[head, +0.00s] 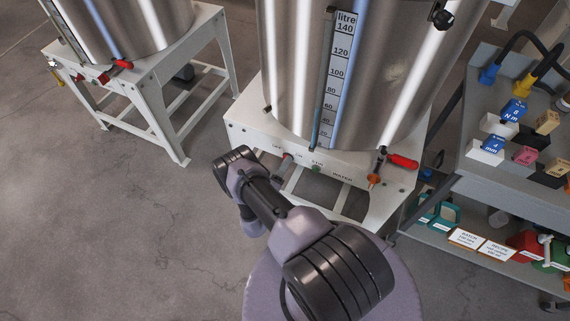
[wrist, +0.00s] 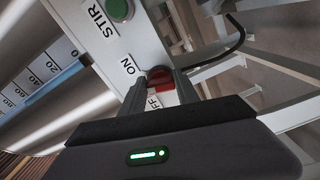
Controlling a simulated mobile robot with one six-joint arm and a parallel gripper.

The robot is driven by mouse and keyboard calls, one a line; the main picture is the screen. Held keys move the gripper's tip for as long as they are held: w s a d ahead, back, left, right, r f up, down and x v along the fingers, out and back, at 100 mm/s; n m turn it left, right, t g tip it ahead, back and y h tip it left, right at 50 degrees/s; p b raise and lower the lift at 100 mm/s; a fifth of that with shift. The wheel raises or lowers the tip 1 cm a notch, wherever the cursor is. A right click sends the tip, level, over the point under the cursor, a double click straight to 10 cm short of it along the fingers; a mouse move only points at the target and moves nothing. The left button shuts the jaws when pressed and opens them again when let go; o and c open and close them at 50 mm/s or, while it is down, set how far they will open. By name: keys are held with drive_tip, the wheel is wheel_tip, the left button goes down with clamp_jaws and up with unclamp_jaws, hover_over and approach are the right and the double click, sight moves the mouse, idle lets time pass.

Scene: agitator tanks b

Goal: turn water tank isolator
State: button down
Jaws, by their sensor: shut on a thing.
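The water tank (head: 345,75) is a tall steel vessel with a litre scale, standing on a white frame (head: 245,130). The frame's front carries the labels OFF, ON, STIR and WATER. In the wrist view the isolator is a red knob (wrist: 160,78) on the white panel (wrist: 118,50), between the ON and OFF labels. My gripper (wrist: 160,88) is shut on this knob, a finger on either side. The knob's lower part and some of the OFF label are hidden by the fingers. In the head view my arm covers part of the panel's front, and the grip is too small to make out.
A green STIR button (wrist: 119,9) sits beside the knob. A red-handled valve (head: 402,160) is at the frame's right. A grey trolley (head: 515,195) with tools and bins stands close on the right. A second tank (head: 120,25) stands back left. Floor at left is clear.

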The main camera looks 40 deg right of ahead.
drive_tip(key=m+p, duration=0.1)
drive_tip(key=m, duration=0.4)
drive_tip(key=shift+w+a+f+m+p, duration=0.1)
drive_tip(key=shift+m+p, duration=0.2)
drive_tip(key=shift+p, duration=0.1)
idle(0.4)
drive_tip(key=c, duration=0.9)
unclamp_jaws()
drive_tip(key=p+v, duration=0.2)
drive_tip(key=v, duration=1.5)
drive_tip(key=shift+a+p, duration=0.2)
drive_tip(key=shift+p, duration=0.1)
